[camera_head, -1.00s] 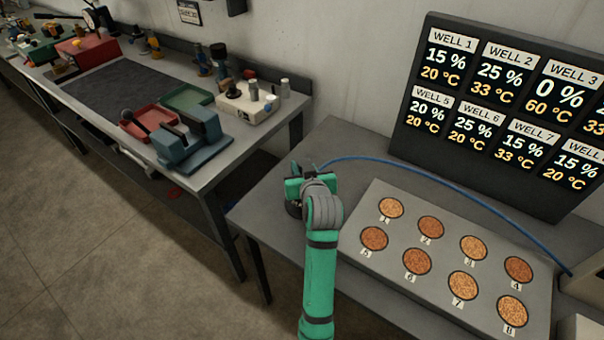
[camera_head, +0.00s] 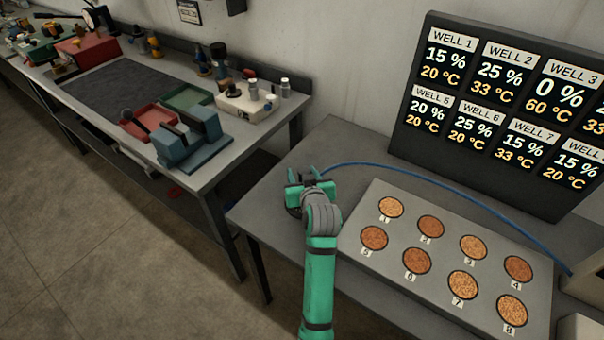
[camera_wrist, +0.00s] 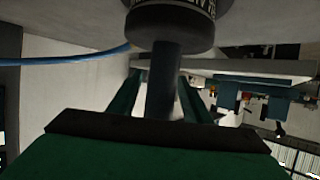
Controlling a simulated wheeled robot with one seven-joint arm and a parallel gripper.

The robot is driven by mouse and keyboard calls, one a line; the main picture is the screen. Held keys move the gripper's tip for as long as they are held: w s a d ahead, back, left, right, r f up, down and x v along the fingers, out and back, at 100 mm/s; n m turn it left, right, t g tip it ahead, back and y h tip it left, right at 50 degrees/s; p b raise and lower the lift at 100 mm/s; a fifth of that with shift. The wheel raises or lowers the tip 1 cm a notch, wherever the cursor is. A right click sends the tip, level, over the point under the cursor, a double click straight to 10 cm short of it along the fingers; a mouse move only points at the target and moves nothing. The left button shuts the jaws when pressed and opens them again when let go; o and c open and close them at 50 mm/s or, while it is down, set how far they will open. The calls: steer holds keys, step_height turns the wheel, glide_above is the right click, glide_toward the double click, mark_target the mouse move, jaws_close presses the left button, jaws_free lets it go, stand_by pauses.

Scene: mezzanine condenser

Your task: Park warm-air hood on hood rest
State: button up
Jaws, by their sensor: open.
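The warm-air hood shows in the wrist view as a dark upright stem (camera_wrist: 163,85) between my fingers, meeting a wide dark round body (camera_wrist: 170,25) at the top of the picture. Pale lettering on the round part is cut off. My gripper (camera_head: 306,182) is open, with one teal finger on each side of the stem; contact is not clear. In the head view it is low over the left part of the near bench and hides most of the hood. A blue hose (camera_head: 430,177) runs from there to the right. I cannot make out the hood rest separately.
A grey block (camera_head: 385,268) with numbered wells of brown grain lies right of my gripper. A dark display board (camera_head: 490,115) stands behind it. The left bench (camera_head: 215,165) holds a blue press-like device (camera_head: 190,140), trays and bottles. Bare bench lies behind my gripper.

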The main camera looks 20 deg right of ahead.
steer(key=shift+r, duration=0.2)
steer(key=v, duration=1.2)
steer(key=shift+f, duration=0.1)
